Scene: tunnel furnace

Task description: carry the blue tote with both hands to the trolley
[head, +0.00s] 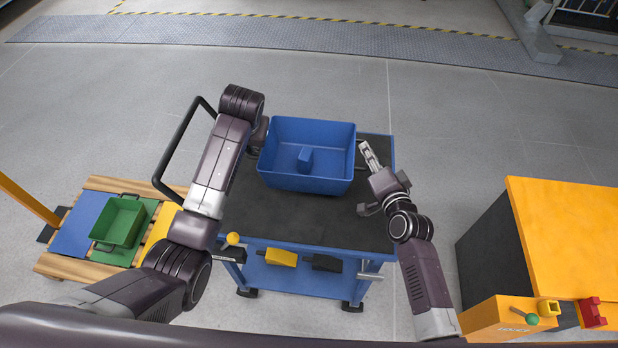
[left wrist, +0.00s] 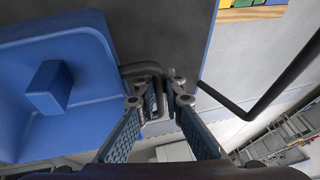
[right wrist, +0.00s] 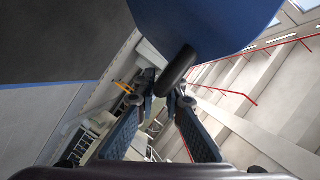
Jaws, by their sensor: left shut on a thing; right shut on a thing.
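The blue tote (head: 285,178) is upright over the far part of the trolley's dark top (head: 300,220); I cannot tell whether it rests there or hangs just above. A blue block (head: 305,159) lies inside it. My left gripper (left wrist: 160,104) is shut on the tote's handle (left wrist: 157,72) at its left end; the forearm hides most of it in the head view. My right gripper (head: 367,156) is at the tote's right end. In the right wrist view my right gripper (right wrist: 160,98) is shut on a dark handle (right wrist: 176,70) below the tote wall (right wrist: 205,25).
A black push handle (head: 180,140) rises at the trolley's left. A wooden pallet (head: 98,268) with a green crate (head: 121,222) stands at the left. An orange cabinet (head: 560,235) stands at the right. The grey floor (head: 480,110) beyond the trolley is clear.

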